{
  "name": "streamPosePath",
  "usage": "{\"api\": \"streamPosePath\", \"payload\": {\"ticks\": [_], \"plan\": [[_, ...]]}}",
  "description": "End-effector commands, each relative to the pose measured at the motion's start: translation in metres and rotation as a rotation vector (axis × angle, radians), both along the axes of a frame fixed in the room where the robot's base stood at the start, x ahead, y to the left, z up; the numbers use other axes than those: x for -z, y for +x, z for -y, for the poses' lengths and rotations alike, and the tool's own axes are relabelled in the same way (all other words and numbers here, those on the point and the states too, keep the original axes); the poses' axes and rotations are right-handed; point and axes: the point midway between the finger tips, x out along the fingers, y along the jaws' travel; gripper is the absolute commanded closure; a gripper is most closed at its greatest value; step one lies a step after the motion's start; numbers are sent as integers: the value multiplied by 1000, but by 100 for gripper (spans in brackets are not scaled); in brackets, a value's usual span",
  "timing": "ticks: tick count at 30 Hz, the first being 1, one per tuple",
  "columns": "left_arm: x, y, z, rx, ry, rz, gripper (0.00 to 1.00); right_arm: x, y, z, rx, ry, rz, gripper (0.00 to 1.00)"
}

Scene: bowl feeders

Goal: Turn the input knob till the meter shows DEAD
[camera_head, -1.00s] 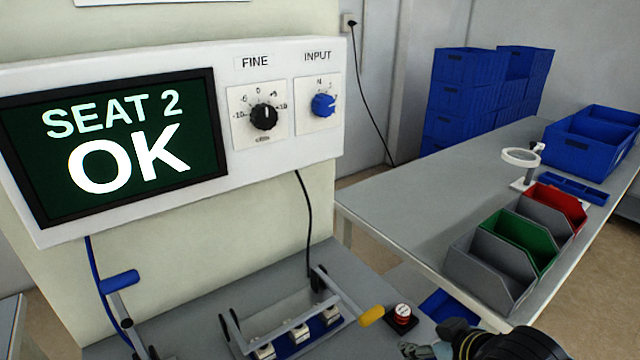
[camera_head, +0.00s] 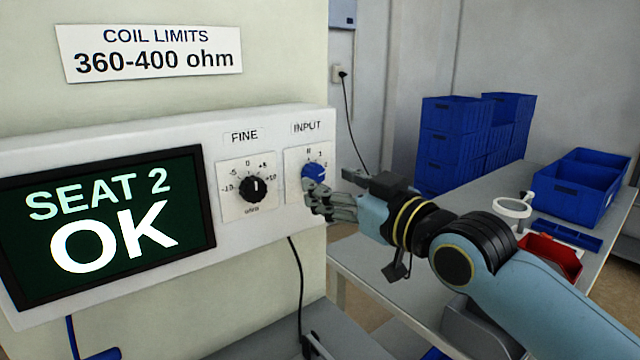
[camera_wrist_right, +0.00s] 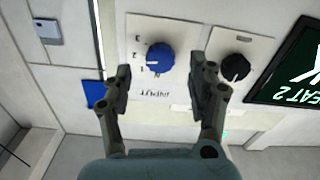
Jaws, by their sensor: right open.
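The blue input knob (camera_head: 314,174) is on the right of the white meter panel, under the label INPUT. It also shows in the right wrist view (camera_wrist_right: 160,58), ahead of the fingertips. The meter's dark screen (camera_head: 110,272) reads SEAT 2 OK. The black FINE knob (camera_head: 253,188) sits left of the input knob. My right gripper (camera_head: 318,200) is open in front of the panel, close by the input knob. In the right wrist view its fingers (camera_wrist_right: 162,88) stand apart with nothing between them. I cannot tell if they touch the panel. My left gripper is out of view.
A sign (camera_head: 150,52) above the panel reads COIL LIMITS 360-400 ohm. A grey table (camera_head: 385,275) at the right carries a red bin (camera_head: 552,254), a blue crate (camera_head: 575,190) and a ring-shaped magnifier (camera_head: 513,208). Stacked blue crates (camera_head: 462,145) stand behind.

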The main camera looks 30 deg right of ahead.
Motion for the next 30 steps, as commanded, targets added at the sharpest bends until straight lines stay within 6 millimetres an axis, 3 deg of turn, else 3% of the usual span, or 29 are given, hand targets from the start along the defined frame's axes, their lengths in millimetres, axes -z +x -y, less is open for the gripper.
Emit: {"api": "streamPosePath", "payload": {"ticks": [6, 17, 30], "plan": [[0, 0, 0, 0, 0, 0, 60, -1, 30, -4, 0, 2, 0, 41], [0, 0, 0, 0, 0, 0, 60, 0, 36, -5, -1, 0, -1, 41], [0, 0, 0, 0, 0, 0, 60, 0, 36, -5, -1, 0, -1, 96]]}}
